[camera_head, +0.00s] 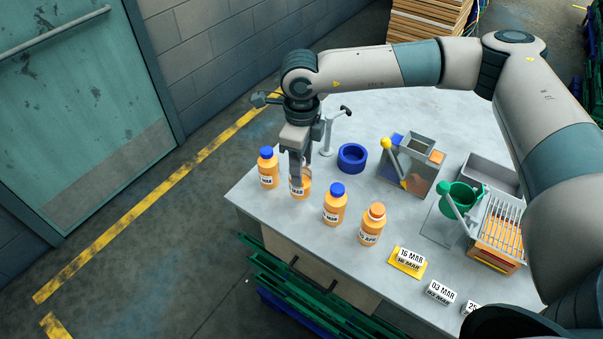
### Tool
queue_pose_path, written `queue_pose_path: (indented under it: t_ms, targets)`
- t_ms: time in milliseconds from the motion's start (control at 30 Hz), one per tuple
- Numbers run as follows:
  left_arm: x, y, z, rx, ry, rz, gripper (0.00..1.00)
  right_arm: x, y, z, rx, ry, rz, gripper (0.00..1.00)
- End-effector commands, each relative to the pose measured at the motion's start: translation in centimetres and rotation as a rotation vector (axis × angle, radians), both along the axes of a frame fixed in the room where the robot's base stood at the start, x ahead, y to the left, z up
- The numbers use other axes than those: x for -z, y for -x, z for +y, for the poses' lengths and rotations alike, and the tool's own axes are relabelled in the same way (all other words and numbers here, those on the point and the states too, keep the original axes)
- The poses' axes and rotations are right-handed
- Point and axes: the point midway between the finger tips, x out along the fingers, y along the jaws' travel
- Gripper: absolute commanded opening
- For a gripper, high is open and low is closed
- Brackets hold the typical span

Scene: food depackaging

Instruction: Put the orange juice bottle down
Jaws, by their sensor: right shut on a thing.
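My right gripper (302,174) points down over the far left part of the table, shut on an orange juice bottle (300,189). The bottle is upright, with a white label ending in MAR; the fingers hide its top. I cannot tell if its base touches the table (246,197). It is in line with other orange bottles: one with a blue cap (268,171) to its left, another with a blue cap (334,208) to its right, then one with an orange cap (371,227). My left gripper is not in view.
Behind the bottles are a blue ring (352,157) and a grey tap-like post (328,133). A grey box with coloured panels (410,167), a green funnel (459,198) and a rack-topped orange crate (501,230) stand right. Date cards (408,259) lie near the front edge.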

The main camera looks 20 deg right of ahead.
Motion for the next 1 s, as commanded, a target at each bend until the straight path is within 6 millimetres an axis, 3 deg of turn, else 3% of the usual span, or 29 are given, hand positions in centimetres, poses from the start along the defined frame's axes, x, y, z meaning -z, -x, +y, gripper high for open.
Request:
queue_pose_path:
  t_ms: [400, 867, 900, 967, 1000]
  targets:
    - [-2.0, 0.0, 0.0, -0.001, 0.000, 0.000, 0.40, 3.4, 0.0, 0.0, 0.000, 0.000, 0.000, 0.00]
    - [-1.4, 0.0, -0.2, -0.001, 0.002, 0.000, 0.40, 4.1, 0.0, 0.0, 0.000, -0.001, -0.001, 0.00]
    - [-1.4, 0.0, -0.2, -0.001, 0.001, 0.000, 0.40, 4.0, 0.0, 0.0, 0.000, 0.000, 0.000, 0.47]
    - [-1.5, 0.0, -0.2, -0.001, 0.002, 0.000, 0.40, 4.0, 0.0, 0.0, 0.000, 0.000, 0.000, 0.61]
    - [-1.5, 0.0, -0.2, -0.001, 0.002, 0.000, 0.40, 4.0, 0.0, 0.0, 0.000, 0.000, 0.000, 0.61]
